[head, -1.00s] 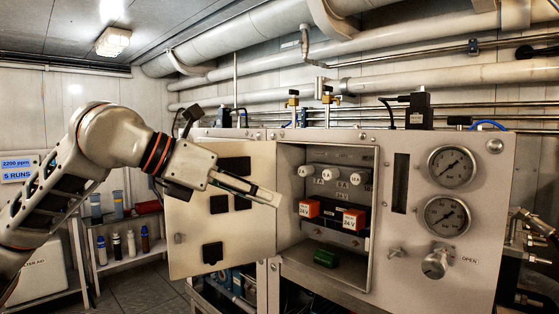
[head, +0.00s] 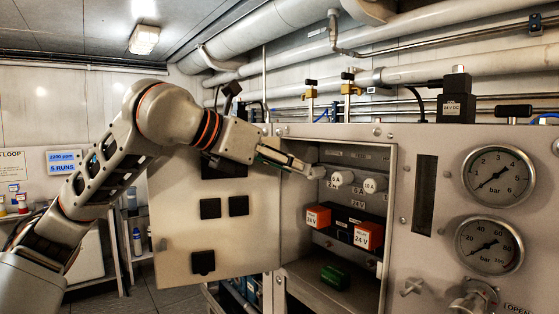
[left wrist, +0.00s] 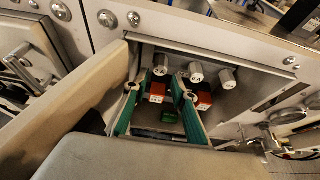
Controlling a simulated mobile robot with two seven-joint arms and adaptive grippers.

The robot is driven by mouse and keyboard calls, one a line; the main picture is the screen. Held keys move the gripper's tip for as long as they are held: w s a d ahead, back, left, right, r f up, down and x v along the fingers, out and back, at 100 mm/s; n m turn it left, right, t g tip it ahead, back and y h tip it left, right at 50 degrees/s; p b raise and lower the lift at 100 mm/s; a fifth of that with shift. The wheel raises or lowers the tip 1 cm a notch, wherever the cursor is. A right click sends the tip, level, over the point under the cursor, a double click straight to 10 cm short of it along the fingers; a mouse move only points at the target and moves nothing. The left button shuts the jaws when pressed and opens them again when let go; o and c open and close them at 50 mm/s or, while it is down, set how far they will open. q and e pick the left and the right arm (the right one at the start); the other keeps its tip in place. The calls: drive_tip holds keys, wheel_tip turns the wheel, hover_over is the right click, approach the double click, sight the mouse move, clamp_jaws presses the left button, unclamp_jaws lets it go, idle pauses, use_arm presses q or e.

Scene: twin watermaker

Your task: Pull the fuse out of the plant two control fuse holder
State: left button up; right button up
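Three white round fuse holders sit in a row in the open cabinet: the left one (head: 316,172), the middle one (head: 343,178) marked 6 A, and the right one (head: 375,184) marked 10 A. I cannot read which is plant two control. My left gripper (head: 304,167) reaches in past the cabinet door, its tips close to the left holder. In the left wrist view the gripper (left wrist: 157,87) has its green-backed fingers apart, with the left holder (left wrist: 160,65) showing between and beyond the tips. I cannot tell whether they touch. My right gripper is out of view.
The cabinet door (head: 220,250) stands open on the left, below my arm. Two orange-and-black 24 V relays (head: 318,217) sit under the holders, with a green block (head: 335,277) on the cabinet floor. Pressure gauges (head: 497,177) are on the panel to the right.

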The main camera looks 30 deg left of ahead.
use_arm(q)
drive_tip(key=shift+x, duration=1.95)
clamp_jaws()
drive_tip(key=shift+s+a, duration=0.1)
drive_tip(key=shift+s, duration=0.1)
drive_tip(key=shift+s+a+b, duration=0.1)
drive_tip(key=shift+s+a, duration=0.2)
drive_tip(key=shift+s, duration=0.6)
drive_tip(key=shift+s+a+b, duration=0.1)
drive_tip(key=shift+s+a, duration=0.25)
drive_tip(key=shift+s, duration=0.55)
drive_tip(key=shift+s+a+b, duration=0.1)
drive_tip(key=shift+s+a, duration=0.2)
drive_tip(key=shift+s, duration=0.6)
